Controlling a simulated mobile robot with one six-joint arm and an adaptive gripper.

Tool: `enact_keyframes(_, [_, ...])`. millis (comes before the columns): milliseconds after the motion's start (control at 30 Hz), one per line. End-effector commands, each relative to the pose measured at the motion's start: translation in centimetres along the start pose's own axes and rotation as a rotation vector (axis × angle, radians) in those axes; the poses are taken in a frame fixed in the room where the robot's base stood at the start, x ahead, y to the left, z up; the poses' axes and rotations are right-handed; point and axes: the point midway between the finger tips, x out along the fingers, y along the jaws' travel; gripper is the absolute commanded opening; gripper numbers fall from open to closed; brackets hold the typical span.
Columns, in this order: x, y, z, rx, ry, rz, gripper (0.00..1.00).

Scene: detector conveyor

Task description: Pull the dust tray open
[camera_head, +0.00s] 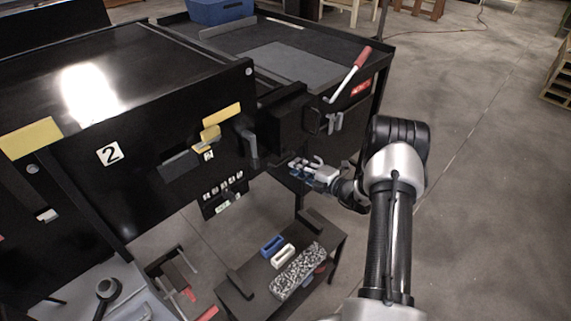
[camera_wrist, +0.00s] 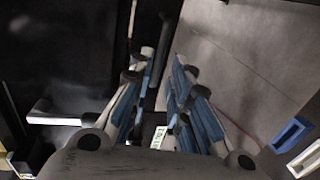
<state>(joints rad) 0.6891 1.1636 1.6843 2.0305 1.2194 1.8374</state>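My gripper (camera_head: 306,168) is low beside the end of the black conveyor machine (camera_head: 165,150), under its black side box (camera_head: 283,122). In the wrist view my gripper (camera_wrist: 164,85) shows two blue-padded fingers with a gap between them, and I see nothing held there. A small pale label (camera_wrist: 158,137) shows between the finger bases. A grey handle-like bar (camera_wrist: 60,118) is to the left of the fingers, apart from them. I cannot clearly tell which part is the dust tray; its front may be hidden by the machine and my gripper.
A red-handled lever (camera_head: 349,75) stands above my gripper. A yellow-topped part (camera_head: 222,115) and a switch panel (camera_head: 223,192) are on the machine's front.

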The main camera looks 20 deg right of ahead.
Motion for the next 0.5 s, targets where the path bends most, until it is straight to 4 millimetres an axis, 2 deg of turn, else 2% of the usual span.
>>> enact_keyframes(33, [1.3, -0.1, -0.2, -0.004, 0.005, 0.001, 0.18])
enact_keyframes(200, [4.4, -0.1, -0.2, -0.002, 0.004, 0.001, 0.18])
enact_keyframes(333, [6.0, -0.1, -0.1, -0.002, 0.002, 0.001, 0.18])
enact_keyframes(500, [6.9, 0.0, -0.1, -0.001, 0.001, 0.0, 0.18])
